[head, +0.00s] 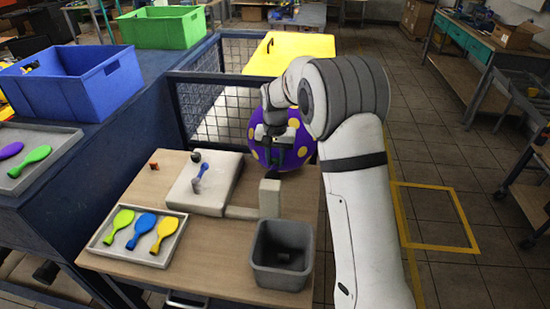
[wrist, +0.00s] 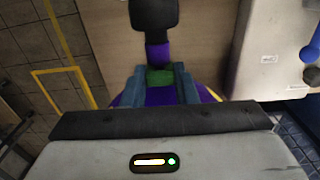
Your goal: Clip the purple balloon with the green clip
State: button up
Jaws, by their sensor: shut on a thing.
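The purple balloon (head: 300,157) is inflated, with yellow dots, at the far right edge of the wooden table. My gripper (head: 268,132) is over it and covers part of it in the head view. In the wrist view, the fingers (wrist: 160,82) are shut on the green clip (wrist: 160,76). The clip is across the purple neck (wrist: 157,55), between a black nozzle (wrist: 154,18) and the balloon's body. My gripper's housing hides most of the body there. I cannot tell whether the clip is fastened. The clip cannot be made out in the head view.
The table holds a white machine (head: 205,197), a grey bin (head: 283,270) and a tray (head: 95,243) of flat balloons. At left, a counter carries a second balloon tray (head: 62,137), a blue crate (head: 100,85) and a green crate (head: 160,30). Mesh railing (head: 225,110) stands behind the table.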

jog(key=shift+f, duration=0.35)
dwell(0.3)
jog(key=o, duration=0.9)
jog(key=shift+r, duration=0.15)
jog(key=shift+r+p, duration=2.7)
jog(key=shift+r, duration=1.8)
jog(key=shift+f, duration=0.1)
